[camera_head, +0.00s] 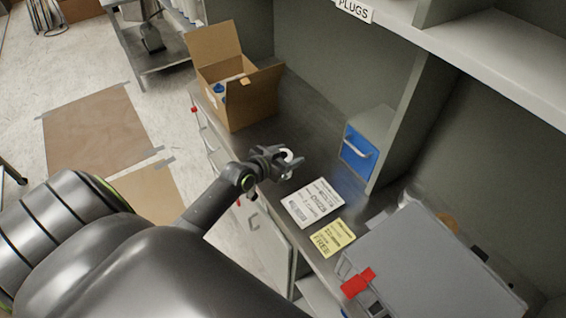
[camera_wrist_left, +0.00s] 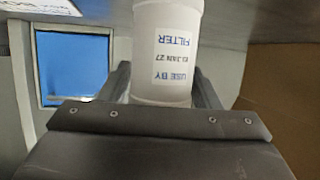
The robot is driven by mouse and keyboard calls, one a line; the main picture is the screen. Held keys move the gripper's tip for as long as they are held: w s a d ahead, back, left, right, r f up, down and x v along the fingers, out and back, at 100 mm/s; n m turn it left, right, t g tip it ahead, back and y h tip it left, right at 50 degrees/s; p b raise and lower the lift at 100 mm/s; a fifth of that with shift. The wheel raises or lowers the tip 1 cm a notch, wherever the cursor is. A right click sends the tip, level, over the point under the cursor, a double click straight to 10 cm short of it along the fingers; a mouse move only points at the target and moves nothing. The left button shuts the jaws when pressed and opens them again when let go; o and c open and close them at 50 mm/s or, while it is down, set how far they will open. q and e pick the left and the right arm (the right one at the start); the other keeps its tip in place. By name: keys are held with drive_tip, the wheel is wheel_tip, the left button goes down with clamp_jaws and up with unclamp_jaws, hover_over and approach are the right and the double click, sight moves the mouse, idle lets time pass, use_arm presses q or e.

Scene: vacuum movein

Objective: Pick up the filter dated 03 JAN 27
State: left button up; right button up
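In the head view my left gripper (camera_head: 283,163) is over the metal bench, with a white ring-shaped part of the filter (camera_head: 288,156) between its fingers. In the left wrist view the white cylindrical filter (camera_wrist_left: 165,50) stands between the two dark fingers of my left gripper (camera_wrist_left: 164,85), which lie close against its sides. Its upside-down label reads "FILTER", "USE BY" and a date ending "JAN 27"; the day is hard to read. Whether the filter touches the bench is unclear. My right gripper is not in view.
An open cardboard box (camera_head: 250,98) stands on the bench behind the gripper. A grey unit with a blue drawer (camera_head: 358,155) is at right. A white printed sheet (camera_head: 314,204), a yellow note (camera_head: 332,238) and a grey case (camera_head: 430,270) lie nearer. A shelf is above.

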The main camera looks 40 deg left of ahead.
use_arm(q)
drive_tip(key=c, duration=0.7)
drive_tip(key=shift+r, duration=0.1)
